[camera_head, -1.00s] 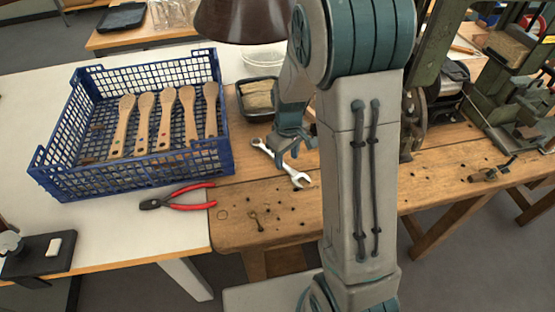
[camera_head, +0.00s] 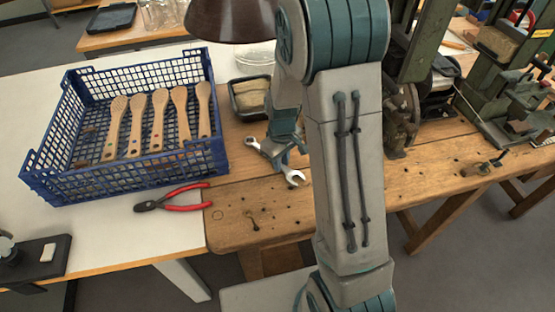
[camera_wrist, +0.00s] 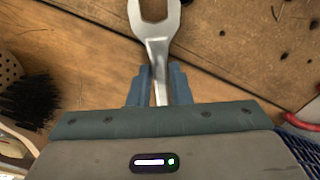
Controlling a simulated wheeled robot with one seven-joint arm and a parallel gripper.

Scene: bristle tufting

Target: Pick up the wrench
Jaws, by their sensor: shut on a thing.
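The wrench (camera_head: 293,176) is a silver, open-ended tool at the back left part of the wooden bench, between the dark tray and the red pliers. My gripper (camera_head: 282,156) points down at it and is shut on its shaft; the arm hides part of this. In the wrist view the wrench's open jaw (camera_wrist: 157,28) points away from me, and its shaft runs between the two blue-grey fingers of my gripper (camera_wrist: 159,88). I cannot tell whether the wrench touches the bench or is slightly above it.
A blue crate (camera_head: 190,162) with several wooden brush handles stands left. Red pliers (camera_head: 184,207) lie in front of it. A dark tray (camera_head: 234,99) sits behind the wrench, a brown lampshade (camera_head: 228,20) hangs above, and green machines (camera_head: 503,105) stand right. Dark bristles (camera_wrist: 30,98) show in the wrist view.

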